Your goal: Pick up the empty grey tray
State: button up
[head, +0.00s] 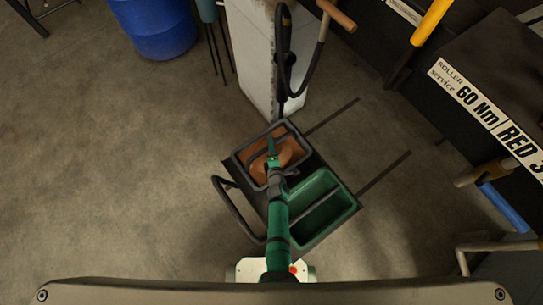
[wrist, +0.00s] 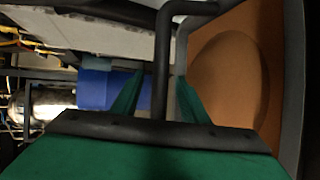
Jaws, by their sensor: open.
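A dark grey tray (head: 244,173) lies on a low dark cart, with a bar handle across its middle. Its inside shows orange-brown with a rounded shape; I cannot tell whether this is its floor or contents. My gripper (head: 272,157) is over this tray, open and pointing down at it. In the wrist view the green fingers of my gripper (wrist: 159,76) stand on either side of the dark handle bar (wrist: 161,45), with visible gaps. The grey tray's rim (wrist: 292,70) runs along the right there. My arm hides part of the tray in the head view.
A green two-part tray (head: 318,190) lies beside the grey one. The cart has a curved push handle (head: 230,205). A white block (head: 258,65) with a hose stands just behind, a blue barrel (head: 155,28) farther left. Dark benches (head: 500,75) line the right. Floor at left is clear.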

grip_shut()
jog(key=shift+w, duration=0.1)
dwell(0.8)
jog(key=shift+a, duration=0.15)
jog(key=shift+r, duration=0.3)
